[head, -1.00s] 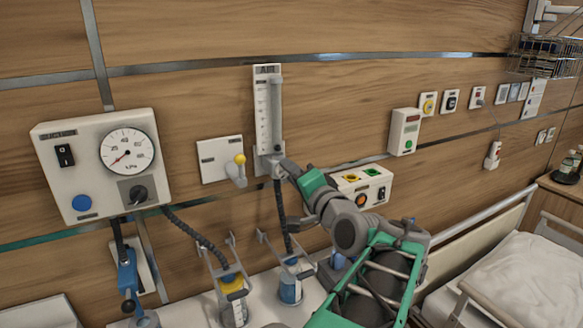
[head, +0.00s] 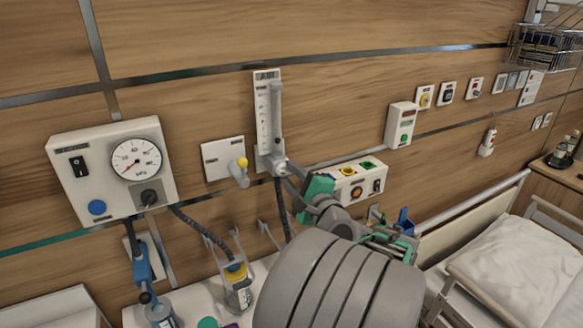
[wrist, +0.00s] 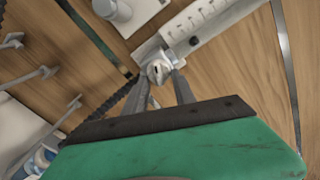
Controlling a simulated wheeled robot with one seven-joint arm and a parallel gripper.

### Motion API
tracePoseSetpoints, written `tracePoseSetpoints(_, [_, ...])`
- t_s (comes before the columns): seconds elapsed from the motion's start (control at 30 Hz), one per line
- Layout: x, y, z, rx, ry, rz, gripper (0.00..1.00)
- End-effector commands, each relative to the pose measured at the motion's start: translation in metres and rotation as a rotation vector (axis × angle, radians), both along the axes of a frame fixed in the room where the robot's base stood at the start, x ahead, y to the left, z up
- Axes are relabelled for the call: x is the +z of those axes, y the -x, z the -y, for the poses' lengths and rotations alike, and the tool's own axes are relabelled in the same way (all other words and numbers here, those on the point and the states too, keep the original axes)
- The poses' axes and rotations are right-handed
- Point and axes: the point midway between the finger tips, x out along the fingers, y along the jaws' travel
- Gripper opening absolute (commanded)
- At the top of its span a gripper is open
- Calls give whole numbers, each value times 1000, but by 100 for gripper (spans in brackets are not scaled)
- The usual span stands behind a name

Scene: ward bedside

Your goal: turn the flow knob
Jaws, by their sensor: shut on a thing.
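The flowmeter (head: 263,112) is a white scale plate with a clear upright tube, mounted on the wood-panelled wall. A dark float shows low in its tube. It also shows in the wrist view (wrist: 208,22), tilted. The pale flow knob (wrist: 156,68) is at the flowmeter's lower end. My gripper (wrist: 163,78) reaches the knob with its two grey fingers, one on each side, and is shut on it. In the head view my gripper (head: 288,172) is at the flowmeter's base, and the fingers and my arm partly hide the knob.
A suction gauge box (head: 72,190) hangs on the left. A wall outlet with a yellow-tipped fitting (head: 239,168) is just left of the flowmeter. A white box with coloured sockets (head: 343,184) is close on the right. Jars (head: 238,291) stand below, and a bed (head: 525,255) is right.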

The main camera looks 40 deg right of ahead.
Motion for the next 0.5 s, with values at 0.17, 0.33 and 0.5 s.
tracePoseSetpoints(0.17, [0, 0, 0, -1, -48, 14, 0])
tracePoseSetpoints(0.33, [0, 0, 0, 0, -63, 19, 0])
tracePoseSetpoints(0.5, [-1, 0, 0, 0, -65, 19, 0])
